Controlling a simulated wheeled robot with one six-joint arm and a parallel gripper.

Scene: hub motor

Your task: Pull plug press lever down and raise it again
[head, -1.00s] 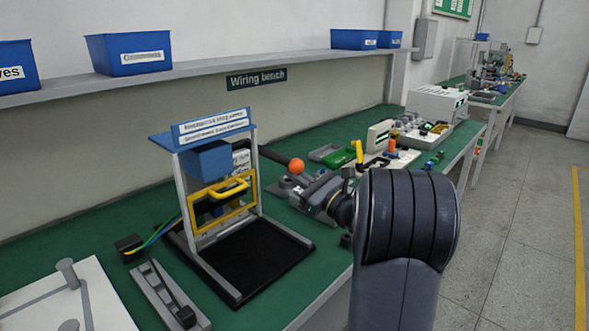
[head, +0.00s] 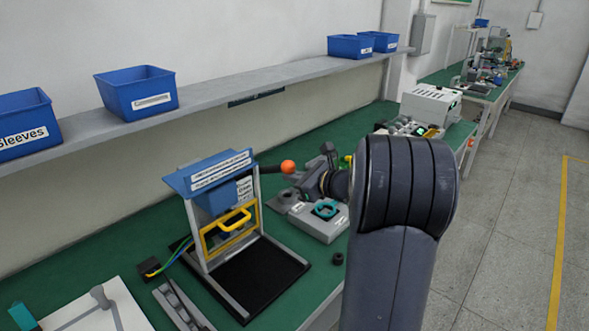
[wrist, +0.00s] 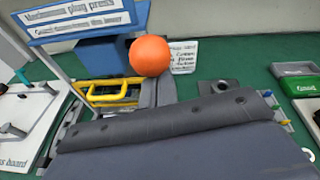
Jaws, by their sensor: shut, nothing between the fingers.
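The plug press (head: 212,195) stands on the green bench, with a blue top, a sign and a yellow handle (head: 235,219). Its dark lever rod runs right from the upper frame, about level, and ends in an orange ball knob (head: 288,166). The knob is also in the wrist view (wrist: 150,56), in front of the press. My gripper (head: 317,178) is just right of and slightly below the knob, small and partly hidden behind my arm. It is shut with nothing held. I cannot tell whether it touches the knob.
A grey box with a teal ring (head: 325,211) and a small black cylinder (head: 338,259) lie below my gripper. A white board (head: 100,312) is at the front left. A shelf (head: 235,92) with blue bins runs behind. Open floor is to the right.

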